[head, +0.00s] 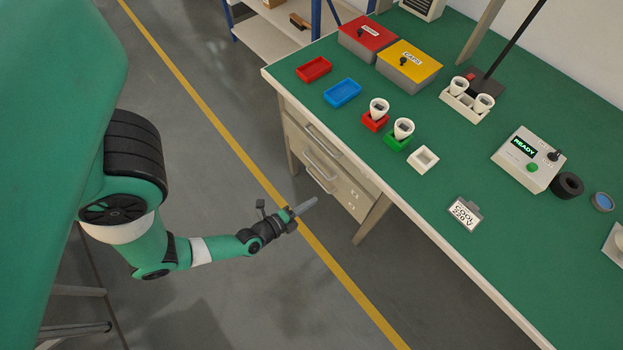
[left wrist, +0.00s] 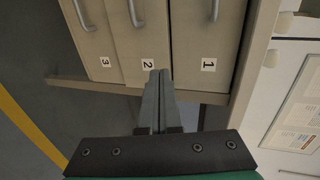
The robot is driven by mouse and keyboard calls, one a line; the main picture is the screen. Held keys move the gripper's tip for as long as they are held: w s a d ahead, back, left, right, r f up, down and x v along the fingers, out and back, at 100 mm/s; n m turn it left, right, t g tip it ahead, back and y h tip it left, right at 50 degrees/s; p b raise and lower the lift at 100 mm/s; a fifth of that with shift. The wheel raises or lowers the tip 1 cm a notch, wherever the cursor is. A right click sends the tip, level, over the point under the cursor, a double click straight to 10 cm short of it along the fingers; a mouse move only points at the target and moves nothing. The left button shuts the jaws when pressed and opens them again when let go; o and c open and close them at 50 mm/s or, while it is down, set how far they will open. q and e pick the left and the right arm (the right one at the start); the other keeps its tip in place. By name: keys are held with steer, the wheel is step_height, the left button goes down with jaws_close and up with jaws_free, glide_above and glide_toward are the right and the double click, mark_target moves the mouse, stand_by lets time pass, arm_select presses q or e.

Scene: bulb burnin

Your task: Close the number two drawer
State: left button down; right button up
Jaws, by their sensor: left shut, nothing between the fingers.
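The number two drawer (left wrist: 145,48) is in the middle of a beige drawer unit in the left wrist view, with a grey bar handle and a "2" label. The number three drawer (left wrist: 95,45) is to its left and the number one drawer (left wrist: 205,45) to its right. I cannot tell clearly whether drawer two stands out from its neighbours. My left gripper (left wrist: 160,75) is shut and empty, its fingertips overlapping the drawer front beside the "2" label. In the head view my left gripper (head: 310,203) is left of the drawer unit (head: 325,165), apparently apart from it. My right gripper is not in view.
A bench leg (head: 371,220) stands near the drawers. Open floor with a yellow line (head: 330,262) lies around my left arm.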

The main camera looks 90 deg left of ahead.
arm_select(q)
steer(key=w+d+f+g+h, duration=0.1)
steer(key=w+d+f+h, duration=0.15)
steer(key=d+h, duration=0.3)
steer(key=a+r+g+y+p, duration=0.3)
steer(key=a+r+p, duration=0.3)
steer(key=r, duration=0.2)
steer(key=b+x, duration=0.2)
steer(key=x, duration=0.2)
steer(key=b+x, duration=0.2)
steer(key=x, duration=0.2)
steer(key=w+r+b+x, duration=0.1)
steer(key=b+x, duration=0.2)
steer(key=x, duration=0.2)
steer(key=shift+a, duration=0.25)
steer(key=shift+w+a+r, duration=0.15)
steer(key=shift+w+a, duration=0.1)
steer(key=shift+w, duration=0.2)
